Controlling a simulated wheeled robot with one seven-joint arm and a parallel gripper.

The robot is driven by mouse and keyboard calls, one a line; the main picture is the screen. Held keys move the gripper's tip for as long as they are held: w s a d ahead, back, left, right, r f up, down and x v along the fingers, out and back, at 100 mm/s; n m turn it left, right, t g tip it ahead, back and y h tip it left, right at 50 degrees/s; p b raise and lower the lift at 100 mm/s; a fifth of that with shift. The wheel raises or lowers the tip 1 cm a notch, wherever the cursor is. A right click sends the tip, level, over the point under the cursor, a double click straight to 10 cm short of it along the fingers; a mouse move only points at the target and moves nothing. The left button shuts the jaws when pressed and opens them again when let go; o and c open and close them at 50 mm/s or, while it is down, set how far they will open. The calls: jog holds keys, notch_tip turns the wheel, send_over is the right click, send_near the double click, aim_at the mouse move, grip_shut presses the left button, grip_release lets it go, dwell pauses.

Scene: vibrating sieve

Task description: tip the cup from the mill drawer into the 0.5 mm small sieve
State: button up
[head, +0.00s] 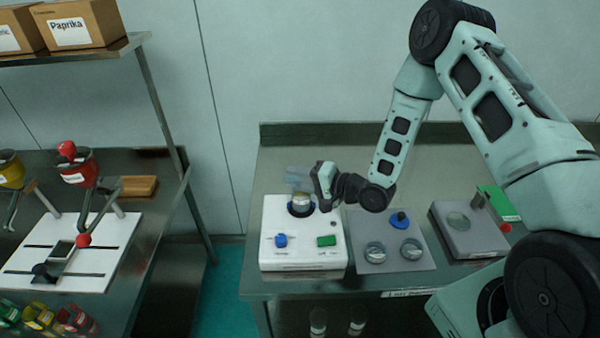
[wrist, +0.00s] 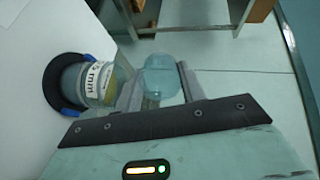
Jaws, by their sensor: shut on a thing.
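My gripper (head: 316,182) is shut on a pale, see-through cup (head: 298,177), held above the white shaker (head: 272,212). The cup also shows between the fingers in the wrist view (wrist: 162,78). A small sieve (head: 301,200) sits in the dark ring on the shaker, just below the cup. In the wrist view the sieve (wrist: 92,82) has a white label with "mm" readable; the number is not clear. The cup and sieve look apart there. The cup's contents and exact tilt are not clear. The red mill (head: 78,167) stands on the left bench.
Right of the shaker, a grey board (head: 390,262) holds two round sieves (head: 376,252) (head: 411,249) and a blue-knobbed piece (head: 400,219). A grey scale-like device (head: 467,238) stands farther right. The shaker has a blue knob (head: 281,240) and green switch (head: 326,240) in front.

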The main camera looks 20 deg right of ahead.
jog(key=shift+w+a+r+g+h+p, duration=0.15)
jog(key=shift+r+g+h+p, duration=0.3)
jog(key=shift+p, duration=0.8)
jog(key=g+h+p, duration=0.1)
jog(key=p, duration=0.1)
jog(key=g+h+p, duration=0.1)
jog(key=p, duration=0.1)
jog(key=shift+w+a+r, duration=0.15)
jog(key=shift+w+r, duration=0.05)
jog(key=g+p, duration=0.1)
jog(key=g+h+p, duration=0.1)
jog(key=p, duration=0.1)
jog(key=g+h+p, duration=0.1)
jog(key=p, duration=0.1)
jog(key=shift+w+a+r+h, duration=0.25)
jog(key=shift+r, duration=0.15)
jog(key=shift+r+g, duration=0.2)
jog(key=shift+g, duration=0.15)
jog(key=shift+h, duration=0.4)
jog(key=shift+w+r+g+h, duration=0.1)
jog(key=shift+r+g+h, duration=0.2)
jog(key=shift+g+h, duration=0.4)
notch_tip(320, 180, up, 2)
jog(key=g+h, duration=0.2)
jog(key=g, duration=0.1)
jog(key=shift+a+h, duration=0.1)
jog(key=shift+h, duration=0.2)
jog(key=shift+g, duration=0.3)
